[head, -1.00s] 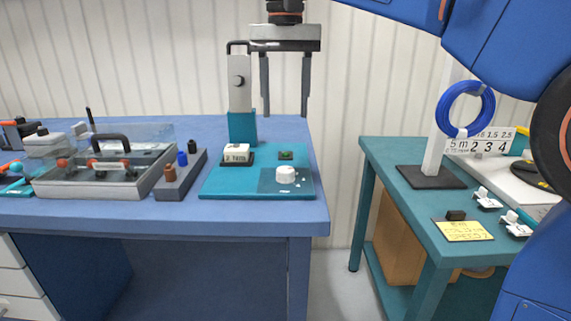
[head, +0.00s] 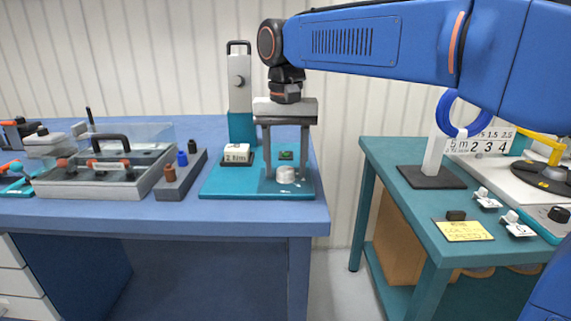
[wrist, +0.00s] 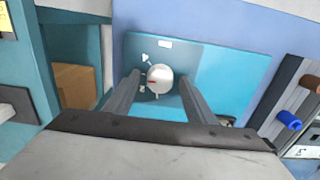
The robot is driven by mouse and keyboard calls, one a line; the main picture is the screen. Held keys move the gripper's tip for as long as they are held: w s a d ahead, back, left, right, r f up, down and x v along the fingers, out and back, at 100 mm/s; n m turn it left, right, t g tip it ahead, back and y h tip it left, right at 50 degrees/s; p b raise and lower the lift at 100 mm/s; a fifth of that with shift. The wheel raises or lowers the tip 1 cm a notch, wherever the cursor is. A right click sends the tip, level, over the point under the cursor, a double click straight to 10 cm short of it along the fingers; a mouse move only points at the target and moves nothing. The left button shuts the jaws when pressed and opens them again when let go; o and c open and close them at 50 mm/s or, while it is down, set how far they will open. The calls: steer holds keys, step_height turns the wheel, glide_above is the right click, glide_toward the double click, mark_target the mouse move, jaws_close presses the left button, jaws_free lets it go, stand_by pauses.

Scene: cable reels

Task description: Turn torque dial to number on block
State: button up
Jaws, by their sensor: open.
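The white torque dial (head: 285,174) sits on the teal base plate (head: 215,191) at the right part of the blue bench. In the wrist view the dial (wrist: 160,79) shows a reddish pointer mark toward its left side and small white marks around it. The white block (head: 237,152), with a "2" and smaller lettering on its front, stands on a dark holder left of the dial. My gripper (head: 286,178) is open and points down, its fingers on either side of the dial. In the wrist view my gripper (wrist: 160,80) has a gap between each finger and the dial.
A tall grey and teal device (head: 240,90) stands behind the block. A small green piece (head: 286,155) is behind the dial. A peg rack (head: 180,172) and a grey case (head: 105,175) are to the left. A green side table (head: 400,152) is at right.

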steer(key=c, duration=1)
steer(key=shift+c, duration=0.2)
steer(key=shift+n, duration=0.4)
steer(key=n, duration=0.3)
steer(key=shift+n, duration=2.5)
steer(key=o, duration=1)
